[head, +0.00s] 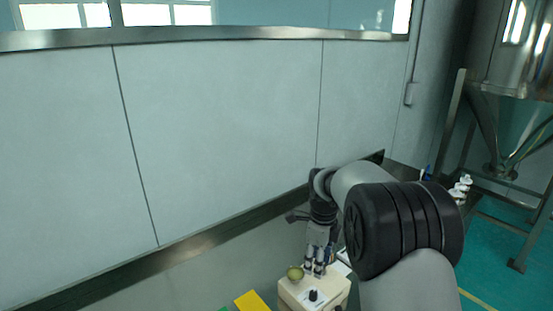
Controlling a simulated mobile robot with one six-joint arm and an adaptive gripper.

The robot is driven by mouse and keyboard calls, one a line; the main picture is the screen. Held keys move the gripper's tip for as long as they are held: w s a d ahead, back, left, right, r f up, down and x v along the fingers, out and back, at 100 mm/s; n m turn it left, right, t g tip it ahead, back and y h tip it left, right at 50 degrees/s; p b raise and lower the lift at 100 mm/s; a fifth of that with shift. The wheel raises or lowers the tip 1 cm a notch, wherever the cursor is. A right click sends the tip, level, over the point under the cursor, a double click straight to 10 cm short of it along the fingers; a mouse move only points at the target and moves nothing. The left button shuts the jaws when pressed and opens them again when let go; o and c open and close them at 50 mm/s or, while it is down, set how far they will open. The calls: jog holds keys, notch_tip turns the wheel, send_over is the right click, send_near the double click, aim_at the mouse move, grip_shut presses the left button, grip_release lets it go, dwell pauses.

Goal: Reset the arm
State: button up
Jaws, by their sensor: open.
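My gripper (315,268) points down at the lower middle of the head view, at the end of my grey and black arm. Its fingers are small here and appear apart, with nothing seen between them. The fingertips are just above or at the back edge of a cream box (314,292) with a black knob on a white panel. I cannot tell whether they touch it. A small olive-green round object (295,273) is at the box's left top edge, beside the fingers.
A yellow block (252,301) lies left of the box, with a green one partly cut off beside it. A grey panelled wall (220,130) rises behind the work surface. White items (461,187) sit right of my arm, near a steel hopper (510,80).

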jog(key=s+r+n+t+b, duration=0.1)
jog(key=s+r+n, duration=0.55)
jog(key=s, duration=0.25)
jog(key=s+r+n+t+b, duration=0.2)
jog(key=s+r+n, duration=0.45)
jog(key=s, duration=0.25)
jog(key=s+f+n, duration=0.2)
jog(key=s+n, duration=0.3)
jog(key=s, duration=0.3)
jog(key=s+f+n+t+b, duration=0.1)
jog(key=s+f+n, duration=0.1)
jog(key=s+n, duration=0.4)
jog(key=s, duration=0.3)
jog(key=shift+b, duration=0.3)
